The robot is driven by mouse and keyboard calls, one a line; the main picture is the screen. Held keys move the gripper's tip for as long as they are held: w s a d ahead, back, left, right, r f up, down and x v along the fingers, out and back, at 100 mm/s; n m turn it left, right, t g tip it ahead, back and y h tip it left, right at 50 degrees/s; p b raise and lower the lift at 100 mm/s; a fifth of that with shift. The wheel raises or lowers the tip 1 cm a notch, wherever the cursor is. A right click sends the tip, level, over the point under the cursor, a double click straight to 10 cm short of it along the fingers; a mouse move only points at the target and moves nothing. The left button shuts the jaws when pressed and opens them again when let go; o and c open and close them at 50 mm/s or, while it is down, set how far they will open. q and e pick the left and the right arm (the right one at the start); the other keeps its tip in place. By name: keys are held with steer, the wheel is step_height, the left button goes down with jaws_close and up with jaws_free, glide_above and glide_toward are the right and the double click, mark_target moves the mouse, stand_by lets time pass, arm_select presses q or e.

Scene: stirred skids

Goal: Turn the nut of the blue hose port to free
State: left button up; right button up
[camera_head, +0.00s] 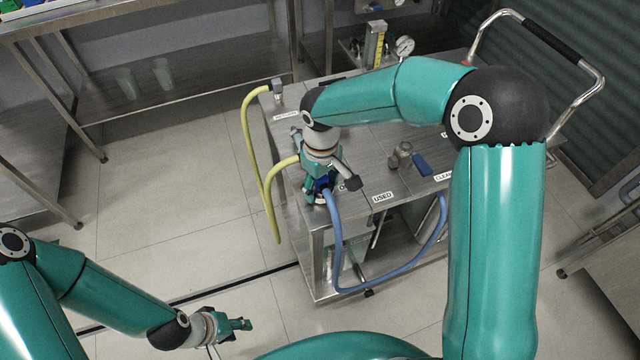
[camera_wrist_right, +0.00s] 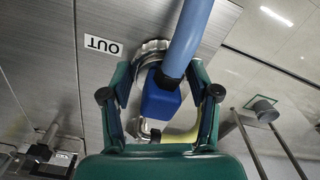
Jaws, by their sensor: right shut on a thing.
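The blue hose (camera_head: 336,240) ends at a blue fitting (camera_head: 323,184) at the front left corner of the steel cart. In the right wrist view, the hose (camera_wrist_right: 190,38) enters the blue block (camera_wrist_right: 160,98), with a silver ridged nut (camera_wrist_right: 150,48) behind it, partly hidden. My right gripper (camera_head: 320,182) reaches down over this port. Its fingers (camera_wrist_right: 163,80) stand on both sides of the fitting and are shut on the nut; the exact contact is partly hidden. My left gripper (camera_head: 242,324) is low at the left, away from the cart, and its jaw opening is unclear.
The cart (camera_head: 375,165) carries a pressure gauge (camera_head: 404,46), a grey fitting (camera_head: 403,152) and a blue-handled part (camera_head: 422,165). A yellow hose (camera_head: 246,130) loops at its left side. An "OUT" label (camera_wrist_right: 103,46) lies beside the port. Floor is clear at left.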

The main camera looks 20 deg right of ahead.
steer(key=shift+w+r, duration=0.1)
steer(key=o, duration=1.2)
steer(key=shift+c, duration=0.2)
step_height(320, 180, up, 12)
steer(key=shift+f, duration=0.1)
